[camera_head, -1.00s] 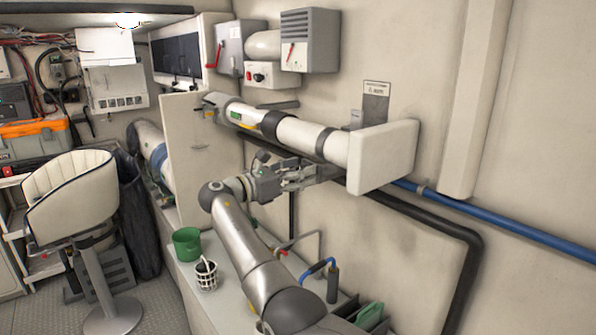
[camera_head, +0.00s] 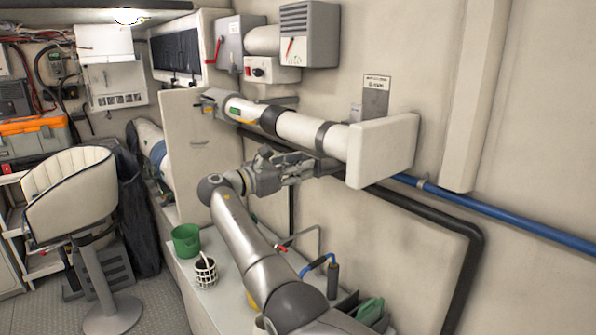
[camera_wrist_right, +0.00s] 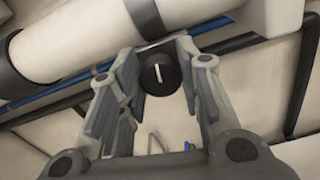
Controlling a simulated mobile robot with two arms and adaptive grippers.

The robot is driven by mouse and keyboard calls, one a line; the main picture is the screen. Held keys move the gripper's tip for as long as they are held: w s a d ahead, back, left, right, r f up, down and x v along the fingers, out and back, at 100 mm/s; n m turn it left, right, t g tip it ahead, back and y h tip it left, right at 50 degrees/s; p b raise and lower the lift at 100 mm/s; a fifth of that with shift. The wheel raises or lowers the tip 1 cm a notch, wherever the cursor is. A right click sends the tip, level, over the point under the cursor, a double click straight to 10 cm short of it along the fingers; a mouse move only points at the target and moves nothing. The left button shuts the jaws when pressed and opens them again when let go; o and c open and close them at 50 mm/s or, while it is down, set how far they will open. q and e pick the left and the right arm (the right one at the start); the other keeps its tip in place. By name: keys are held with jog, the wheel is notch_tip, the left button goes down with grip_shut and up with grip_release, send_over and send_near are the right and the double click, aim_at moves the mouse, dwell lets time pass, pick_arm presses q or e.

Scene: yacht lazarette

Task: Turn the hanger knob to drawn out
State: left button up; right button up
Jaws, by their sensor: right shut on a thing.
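The hanger knob (camera_wrist_right: 161,74) is round and black with a white pointer line. In the right wrist view the line stands nearly upright, leaning slightly. My right gripper (camera_wrist_right: 160,70) is shut on the knob, one finger at each side. In the head view the right gripper (camera_head: 312,168) reaches in under a long white cylinder (camera_head: 298,130) mounted along the wall. There the knob is hidden by the fingers and the cylinder. The knob's position markings cannot be read. My left gripper is not in view.
A pale block (camera_head: 383,150) caps the cylinder's right end, with a small placard (camera_head: 376,84) above. A blue pipe (camera_head: 490,212) and a black pipe (camera_head: 425,211) run along the wall.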

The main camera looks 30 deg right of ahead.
jog(key=m+b, duration=0.4)
jog(key=m, duration=0.7)
jog(key=f+m+b, duration=0.1)
jog(key=m+b, duration=0.4)
jog(key=m, duration=0.6)
jog(key=m+b, duration=0.4)
jog(key=m, duration=0.7)
jog(key=shift+f+m, duration=0.15)
jog(key=shift+m, duration=0.25)
jog(key=o, duration=1)
jog(key=shift+r, duration=0.2)
